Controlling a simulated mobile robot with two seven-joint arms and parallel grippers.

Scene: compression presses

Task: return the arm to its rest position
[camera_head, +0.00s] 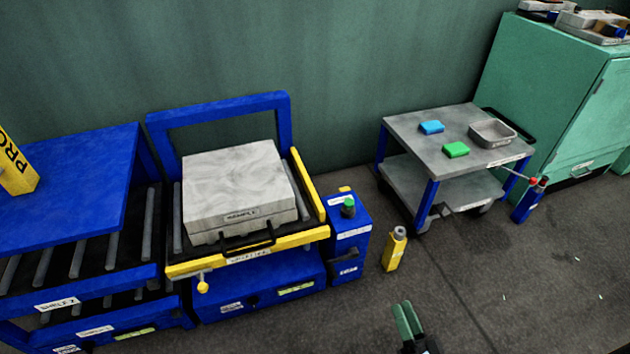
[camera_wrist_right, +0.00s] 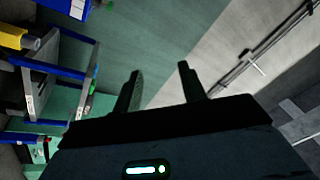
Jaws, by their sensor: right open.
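My right gripper (camera_head: 408,318) shows at the bottom edge of the head view, over the bare floor in front of the cart and the press. In the right wrist view its two fingers (camera_wrist_right: 161,88) stand apart with nothing between them. It touches nothing that I can see. My left gripper is in neither view.
A blue press (camera_head: 220,113) holds a grey mould block (camera_head: 235,185) behind a yellow bar. A blue control box (camera_head: 348,240) and a yellow bottle (camera_head: 394,250) stand beside it. A grey cart (camera_head: 400,130) and green cabinet (camera_head: 540,90) are at right. The floor (camera_head: 500,300) in front is clear.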

